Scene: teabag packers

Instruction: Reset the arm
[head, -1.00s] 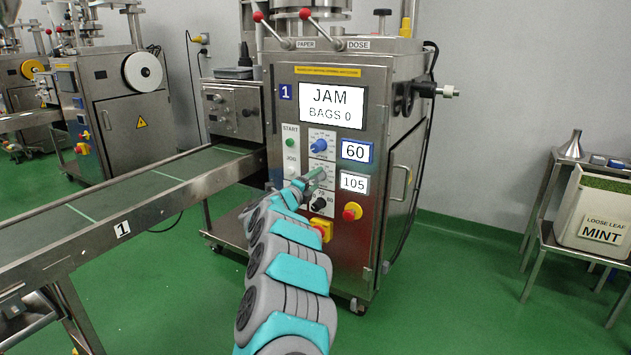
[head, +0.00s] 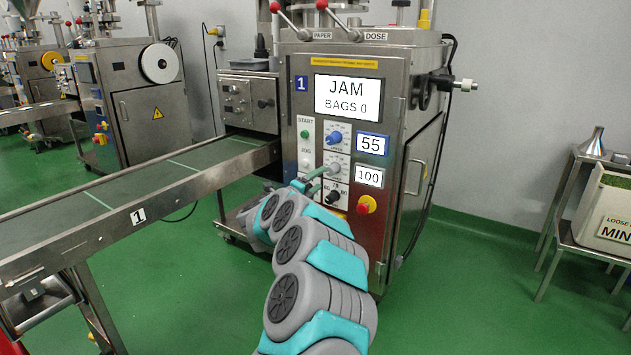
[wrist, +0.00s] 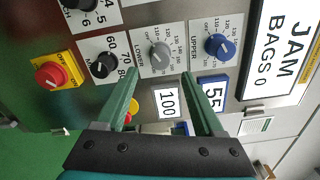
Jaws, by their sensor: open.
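My arm reaches from the bottom of the head view to the front panel of packing machine 1 (head: 395,115). My gripper (head: 316,182) is at the panel, close to the grey LOWER knob (head: 336,170). In the wrist view my gripper (wrist: 160,78) has its two green fingers apart, with nothing between them. The LOWER knob (wrist: 161,56) lies just beyond the fingertips, and I cannot tell whether they touch it. The blue UPPER knob (wrist: 219,46) is to its right. The screen (head: 347,98) reads JAM, BAGS 0. The small displays read 55 (head: 372,144) and 100 (head: 369,176).
A red and yellow knob (head: 366,204) sits low on the panel. A conveyor (head: 130,195) runs left from the machine. A metal stand with a loose-leaf bin (head: 606,205) is at right. Green floor (head: 470,290) is clear between.

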